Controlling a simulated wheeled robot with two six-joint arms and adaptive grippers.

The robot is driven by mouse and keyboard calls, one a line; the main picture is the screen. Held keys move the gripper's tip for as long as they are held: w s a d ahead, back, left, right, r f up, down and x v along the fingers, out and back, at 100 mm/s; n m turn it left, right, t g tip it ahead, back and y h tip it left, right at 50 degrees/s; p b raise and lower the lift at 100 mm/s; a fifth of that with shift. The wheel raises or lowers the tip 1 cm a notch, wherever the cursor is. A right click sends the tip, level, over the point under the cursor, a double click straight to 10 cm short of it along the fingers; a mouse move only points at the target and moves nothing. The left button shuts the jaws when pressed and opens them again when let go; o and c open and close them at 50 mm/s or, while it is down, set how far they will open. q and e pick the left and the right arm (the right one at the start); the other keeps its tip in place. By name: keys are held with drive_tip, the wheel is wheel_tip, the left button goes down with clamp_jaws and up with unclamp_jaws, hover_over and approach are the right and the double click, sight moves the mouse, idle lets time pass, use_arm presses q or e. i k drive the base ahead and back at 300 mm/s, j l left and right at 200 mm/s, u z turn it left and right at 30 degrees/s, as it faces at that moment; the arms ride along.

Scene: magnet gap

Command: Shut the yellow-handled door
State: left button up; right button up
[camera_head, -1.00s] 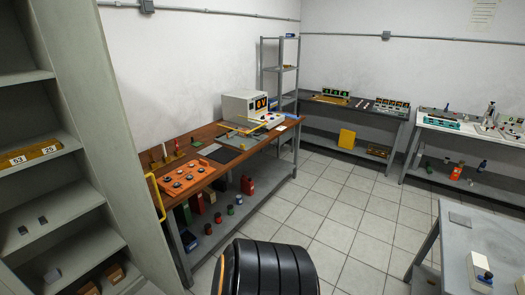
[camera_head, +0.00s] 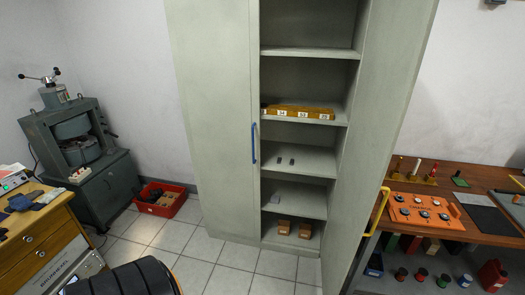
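The yellow-handled door (camera_head: 375,120) is the right door of a tall grey-green cabinet. It stands open, swung out toward me on the right, with its inner face partly showing. Its yellow handle (camera_head: 377,212) is at the door's free edge, low on the right. The left door (camera_head: 213,120) is shut and carries a blue handle (camera_head: 253,144). The shelves behind the open door are exposed. Neither of my grippers shows in the head view.
A workbench (camera_head: 455,172) with an orange panel (camera_head: 425,212) stands close behind the open door on the right. On the left are a press machine (camera_head: 75,140), a red bin (camera_head: 160,199) and a wooden drawer unit (camera_head: 40,235). Tiled floor (camera_head: 225,262) is clear before the cabinet.

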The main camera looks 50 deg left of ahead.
sight(399, 32)
drive_tip(key=i+l+u, duration=0.1)
drive_tip(key=l+u, duration=0.3)
drive_tip(key=i+l+u, duration=0.1)
drive_tip(key=u, duration=0.25)
drive_tip(key=l+u, duration=0.75)
drive_tip(key=l, duration=0.4)
drive_tip(key=k+l+u, duration=0.1)
drive_tip(key=l, duration=0.3)
drive_tip(key=k+l, duration=0.1)
drive_tip(key=l, duration=0.25)
